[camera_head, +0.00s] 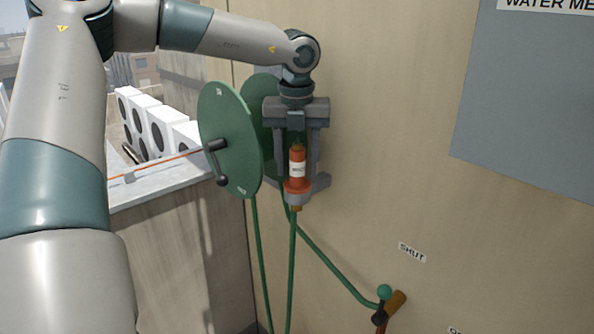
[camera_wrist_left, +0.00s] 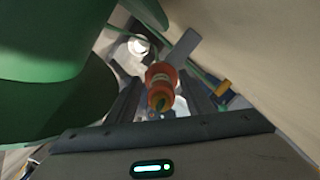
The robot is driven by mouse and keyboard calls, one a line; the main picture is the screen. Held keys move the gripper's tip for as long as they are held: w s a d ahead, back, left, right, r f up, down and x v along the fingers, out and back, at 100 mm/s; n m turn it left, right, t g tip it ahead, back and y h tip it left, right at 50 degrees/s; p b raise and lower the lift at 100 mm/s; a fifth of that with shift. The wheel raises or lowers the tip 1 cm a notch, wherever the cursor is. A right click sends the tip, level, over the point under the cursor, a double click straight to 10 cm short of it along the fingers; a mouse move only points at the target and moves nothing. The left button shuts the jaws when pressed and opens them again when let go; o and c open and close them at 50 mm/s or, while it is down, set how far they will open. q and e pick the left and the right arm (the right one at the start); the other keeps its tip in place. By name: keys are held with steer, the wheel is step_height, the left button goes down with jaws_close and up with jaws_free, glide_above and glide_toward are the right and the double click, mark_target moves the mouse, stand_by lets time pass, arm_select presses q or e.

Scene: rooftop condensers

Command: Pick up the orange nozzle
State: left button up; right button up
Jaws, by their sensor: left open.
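The orange nozzle (camera_head: 297,158) has a white label band and a green tip. It stands upright in a grey holder (camera_head: 322,183) on the beige wall, and a green hose hangs below it. My left gripper (camera_head: 299,180) points down from above with its fingers open, one on each side of the nozzle. In the left wrist view the nozzle (camera_wrist_left: 160,88) lies between the two open fingers (camera_wrist_left: 160,80); I cannot tell whether either finger touches it. The gripper partly hides the holder. My right gripper is not in view.
A green hose reel (camera_head: 229,140) stands close left of my left gripper. A valve with a green knob (camera_head: 384,292) is low on the wall by a SHUT label (camera_head: 412,252). A grey cabinet (camera_head: 530,100) is at upper right. White condensers (camera_head: 150,125) stand behind a parapet.

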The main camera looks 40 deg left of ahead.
arm_select(q)
steer(key=shift+w+f, duration=0.1)
steer(key=shift+f, duration=0.4)
jaws_close()
steer(key=shift+r, duration=0.15)
steer(key=shift+r, duration=0.25)
step_height(320, 180, up, 8)
steer(key=b, duration=0.3)
steer(key=shift+r, duration=0.15)
steer(key=shift+r+b, duration=0.3)
steer(key=shift+r, duration=0.2)
